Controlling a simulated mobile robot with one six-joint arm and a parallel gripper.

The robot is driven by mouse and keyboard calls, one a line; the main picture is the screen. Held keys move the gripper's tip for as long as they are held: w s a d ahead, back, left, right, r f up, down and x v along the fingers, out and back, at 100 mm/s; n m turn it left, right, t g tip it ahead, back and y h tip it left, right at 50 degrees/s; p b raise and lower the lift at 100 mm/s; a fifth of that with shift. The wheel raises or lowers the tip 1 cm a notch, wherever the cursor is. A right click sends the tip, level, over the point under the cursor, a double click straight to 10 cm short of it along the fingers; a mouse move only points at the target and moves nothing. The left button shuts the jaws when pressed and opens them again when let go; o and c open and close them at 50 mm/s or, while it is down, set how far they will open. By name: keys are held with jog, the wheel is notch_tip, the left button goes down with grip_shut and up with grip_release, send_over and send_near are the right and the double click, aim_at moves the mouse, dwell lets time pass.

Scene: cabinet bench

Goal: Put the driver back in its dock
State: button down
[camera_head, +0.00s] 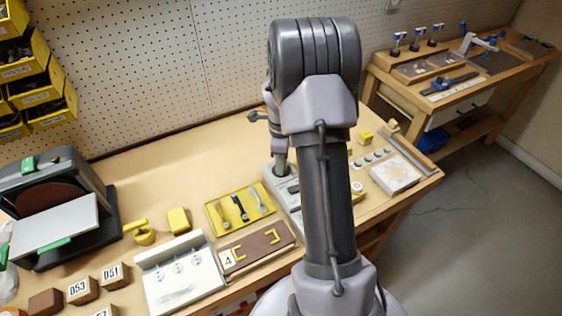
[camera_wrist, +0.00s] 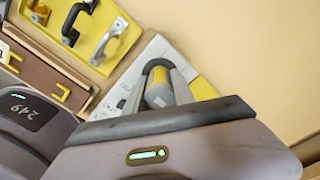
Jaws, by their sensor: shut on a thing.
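My gripper (camera_wrist: 172,84) is shut on a grey, rounded thing, which I take to be the driver (camera_wrist: 158,92). Only its end shows between the fingers in the wrist view. A pale grey and white base with yellow parts, which looks like the dock (camera_wrist: 128,88), lies below it. In the head view my arm covers part of this dock (camera_head: 273,178). There the gripper is small and partly hidden beside my arm, low over the dock. I cannot tell whether the driver touches the dock or is seated in it.
A yellow tray (camera_head: 213,213) with several handles lies left of the dock. A brown board (camera_head: 262,254) with yellow brackets is in front of it. A white fixture (camera_head: 180,291), a yellow block (camera_head: 179,220) and a sander (camera_head: 62,190) stand further left. The back of the bench is clear.

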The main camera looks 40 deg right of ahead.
jog(key=shift+f, duration=0.15)
dwell(0.3)
jog(key=c, duration=0.7)
grip_release()
notch_tip(320, 180, up, 7)
jog(key=p, duration=0.4)
